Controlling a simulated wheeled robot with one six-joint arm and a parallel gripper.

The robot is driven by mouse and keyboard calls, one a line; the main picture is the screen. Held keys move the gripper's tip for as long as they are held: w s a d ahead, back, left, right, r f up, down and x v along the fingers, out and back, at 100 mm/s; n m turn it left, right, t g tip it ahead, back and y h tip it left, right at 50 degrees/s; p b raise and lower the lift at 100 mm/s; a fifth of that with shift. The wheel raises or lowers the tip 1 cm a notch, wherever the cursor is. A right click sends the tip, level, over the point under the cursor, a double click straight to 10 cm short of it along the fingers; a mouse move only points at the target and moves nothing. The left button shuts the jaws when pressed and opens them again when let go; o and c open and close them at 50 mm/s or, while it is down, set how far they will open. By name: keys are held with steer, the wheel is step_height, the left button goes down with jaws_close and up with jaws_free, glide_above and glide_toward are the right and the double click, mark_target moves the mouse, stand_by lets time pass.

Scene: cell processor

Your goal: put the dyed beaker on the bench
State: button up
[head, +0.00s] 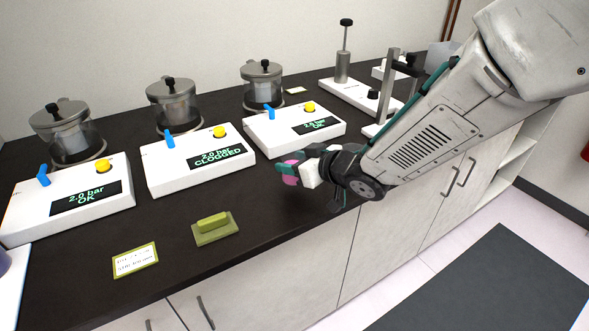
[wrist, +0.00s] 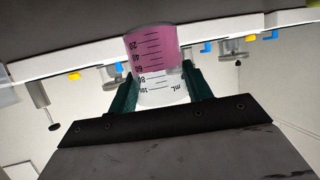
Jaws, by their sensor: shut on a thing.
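The dyed beaker is clear with black graduation marks and pink liquid (wrist: 155,48). My gripper (wrist: 160,72) is shut on it, one teal finger on each side. In the head view my gripper (head: 298,168) hangs over the front part of the dark bench (head: 270,222), and only a pink patch of the beaker (head: 291,180) shows beside the fingers. The rest of the beaker is hidden there by the gripper. I cannot tell whether its base touches the bench top.
Three white pressure units stand behind: left (head: 75,198), middle (head: 198,162) reading CLOGGED, right (head: 293,130). Metal-lidded vessels are behind them. A green block (head: 212,226) and a label card (head: 135,261) lie front left. Bare bench lies between the block and my gripper.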

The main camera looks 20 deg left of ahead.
steer(key=f, duration=0.2)
steer(key=shift+d+f, duration=0.2)
steer(key=shift+f, duration=0.2)
steer(key=shift+s+a, duration=0.1)
steer(key=shift+s, duration=0.05)
steer(key=shift+f, duration=0.15)
steer(key=o, duration=1.4)
steer(key=shift+r, duration=0.25)
steer(key=v, duration=1.2)
